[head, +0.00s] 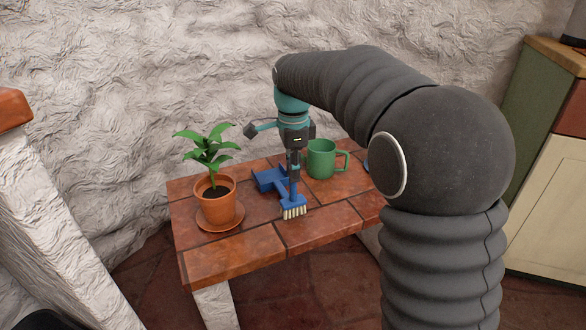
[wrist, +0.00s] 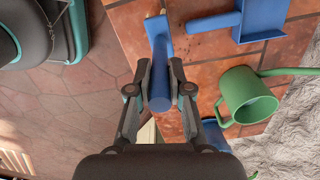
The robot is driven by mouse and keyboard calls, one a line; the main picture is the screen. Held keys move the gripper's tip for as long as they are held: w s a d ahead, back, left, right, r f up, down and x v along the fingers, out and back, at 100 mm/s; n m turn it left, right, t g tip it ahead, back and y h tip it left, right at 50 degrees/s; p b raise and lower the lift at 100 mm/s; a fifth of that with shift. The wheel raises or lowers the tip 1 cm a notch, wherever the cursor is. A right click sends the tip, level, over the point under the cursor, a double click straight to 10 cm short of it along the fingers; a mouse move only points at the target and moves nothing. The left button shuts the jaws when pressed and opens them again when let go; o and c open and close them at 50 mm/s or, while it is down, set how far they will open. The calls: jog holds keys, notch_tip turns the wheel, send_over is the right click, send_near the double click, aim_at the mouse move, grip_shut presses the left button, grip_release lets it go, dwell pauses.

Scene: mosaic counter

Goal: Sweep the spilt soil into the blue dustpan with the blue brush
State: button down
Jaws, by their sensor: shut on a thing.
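My gripper (head: 294,172) is shut on the handle of the blue brush (head: 293,203). In the head view the brush hangs with its pale bristles down, near the front part of the tiled tabletop; I cannot tell whether they touch it. In the wrist view the brush handle (wrist: 160,82) sits between my fingers (wrist: 160,92). The blue dustpan (head: 266,178) lies on the tiles behind and left of the brush, partly hidden by it. It also shows at the top right of the wrist view (wrist: 264,18). Small dark specks, perhaps soil, show on the tiles beside the brush in the wrist view.
A potted plant (head: 217,207) on a terracotta saucer stands left of the brush. A green mug (head: 321,160) stands behind and right of it. A blue item (head: 367,166) beyond the mug is mostly hidden by my arm. A rough white wall is behind the table.

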jog(key=shift+f+b, duration=0.45)
jog(key=shift+f, duration=0.55)
dwell(0.3)
